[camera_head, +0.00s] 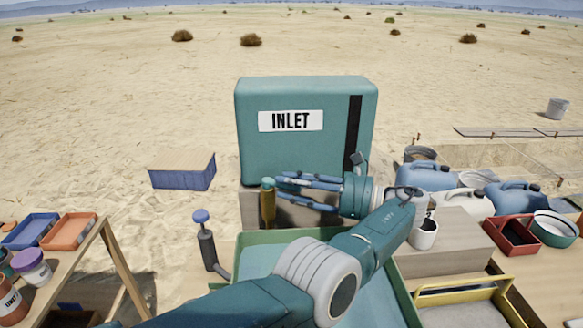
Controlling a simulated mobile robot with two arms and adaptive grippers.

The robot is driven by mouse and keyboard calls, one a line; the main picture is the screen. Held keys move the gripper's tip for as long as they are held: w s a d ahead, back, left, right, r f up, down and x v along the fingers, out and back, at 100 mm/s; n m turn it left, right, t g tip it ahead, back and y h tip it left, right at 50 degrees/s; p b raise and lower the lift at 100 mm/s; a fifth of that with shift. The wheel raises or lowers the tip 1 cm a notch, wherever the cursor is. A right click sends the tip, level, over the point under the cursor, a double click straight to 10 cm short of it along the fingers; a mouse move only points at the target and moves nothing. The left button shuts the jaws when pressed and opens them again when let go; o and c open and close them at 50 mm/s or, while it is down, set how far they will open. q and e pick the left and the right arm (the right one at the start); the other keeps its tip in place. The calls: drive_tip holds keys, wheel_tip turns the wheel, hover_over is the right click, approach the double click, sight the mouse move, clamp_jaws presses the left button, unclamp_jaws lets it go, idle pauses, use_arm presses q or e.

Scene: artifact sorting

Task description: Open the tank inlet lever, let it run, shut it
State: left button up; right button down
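The teal tank (250,155) with a white INLET label (291,121) stands at the middle back on a pale block. A black vertical strip (353,130) runs down its right front. A brass-coloured upright piece with a teal top (267,210) stands below the tank's left front; I take it for the inlet lever. My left gripper (280,183) points left, its fingertips at the upper part of this piece. I cannot tell whether they touch it or how far apart they are. My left arm hides part of the block and tray. My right gripper is not in view.
A teal tray (252,239) lies under my arm. A blue-knobbed dark post (207,245) stands at its left. A white mug (425,236), blue jugs (427,178) and a red bin (511,240) stand at right. A wooden table (75,258) is at left.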

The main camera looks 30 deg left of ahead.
use_arm(q)
wheel_tip(320, 180, up, 9)
idle(0.3)
